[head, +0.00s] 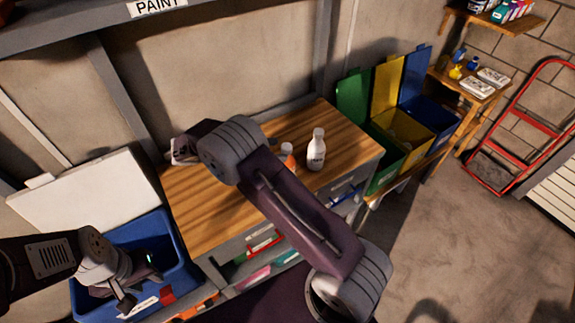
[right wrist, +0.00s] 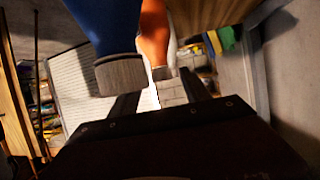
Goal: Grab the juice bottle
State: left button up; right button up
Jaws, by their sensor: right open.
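An orange bottle with a pale cap, likely the juice bottle (head: 288,157), stands on the wooden workbench (head: 200,215), partly hidden behind my right arm in the head view. In the right wrist view the orange bottle (right wrist: 154,35) shows upside down, just ahead of my right gripper (right wrist: 160,92). That gripper is open, its two fingers apart around the line to the bottle's neck; I see no grip on it. My left gripper (head: 140,285) is open and empty over a blue bin (head: 185,262) at lower left.
A white bottle (head: 316,150) stands right beside the orange one. A blue object with a grey cap (right wrist: 118,60) is close to my right gripper in the wrist view. Green, yellow and blue bins (head: 418,100) stand right of the bench. The bench's left half is clear.

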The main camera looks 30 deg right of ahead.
aim_at(287, 150)
jog(key=shift+p+x, duration=0.9)
jog(key=shift+x, duration=0.1)
jog(key=x, duration=0.2)
jog(key=shift+w+d+f, duration=0.1)
jog(key=shift+d, duration=0.2)
jog(key=shift+d+f, duration=0.15)
jog(key=shift+d, duration=0.05)
jog(key=shift+a, duration=0.2)
jog(key=c, duration=0.7)
grip_shut()
